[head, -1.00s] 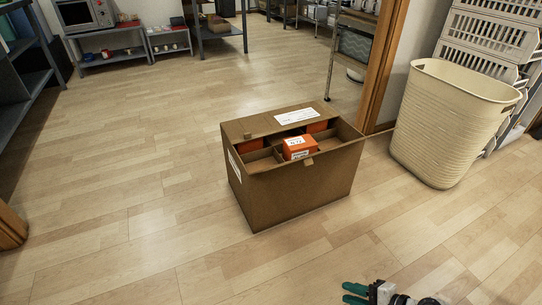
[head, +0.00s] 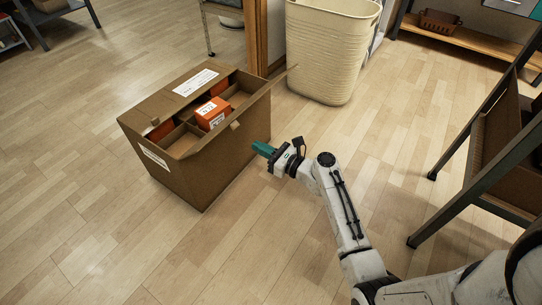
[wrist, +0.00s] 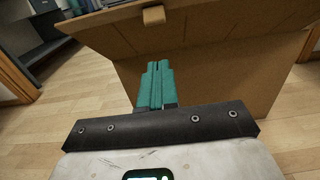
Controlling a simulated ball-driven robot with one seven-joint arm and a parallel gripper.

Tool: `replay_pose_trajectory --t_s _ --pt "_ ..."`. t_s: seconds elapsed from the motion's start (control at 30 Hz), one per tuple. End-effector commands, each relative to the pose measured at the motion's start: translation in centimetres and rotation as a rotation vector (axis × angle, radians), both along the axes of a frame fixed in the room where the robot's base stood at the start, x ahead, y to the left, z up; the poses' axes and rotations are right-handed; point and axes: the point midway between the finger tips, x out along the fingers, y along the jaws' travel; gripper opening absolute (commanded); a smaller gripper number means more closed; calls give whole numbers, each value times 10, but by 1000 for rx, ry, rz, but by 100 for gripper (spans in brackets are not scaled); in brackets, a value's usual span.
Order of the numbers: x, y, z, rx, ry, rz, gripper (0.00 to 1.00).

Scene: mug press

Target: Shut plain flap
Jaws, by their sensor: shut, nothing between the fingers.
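The brown cardboard box (head: 207,172) stands on the floor, left of my gripper in the head view. Its plain flap (head: 256,104), with a small tab (head: 236,125), is on the side nearest me. It stands up and leans outward, leaving the top partly open. In the wrist view the flap (wrist: 215,28) crosses the top, its tab (wrist: 153,15) above my fingers. The far flap with a white label (head: 196,82) lies over the far part of the top. My gripper (head: 257,147) is shut and empty, outside the box near its front side; I cannot tell if it touches.
Orange boxes (head: 212,112) sit in divided compartments inside the box. A cream basket (head: 328,50) stands behind, beside a wooden post (head: 257,38). A dark-framed shelf (head: 478,150) stands on the right. Bare floor lies left and in front.

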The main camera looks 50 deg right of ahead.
Motion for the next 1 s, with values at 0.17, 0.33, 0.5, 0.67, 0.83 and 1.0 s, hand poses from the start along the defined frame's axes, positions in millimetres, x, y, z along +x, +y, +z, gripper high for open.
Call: replay_pose_trajectory --t_s 0.17,0.33,0.5,0.67,0.83,1.0 --pt "34 2 1 -3 -3 3 0" --pt "49 2 20 -3 -1 2 0" --pt "56 3 27 -2 1 2 0" --pt "57 3 28 -1 1 2 0" --pt "57 3 28 -1 1 2 0" --pt "56 3 30 -1 5 2 0"
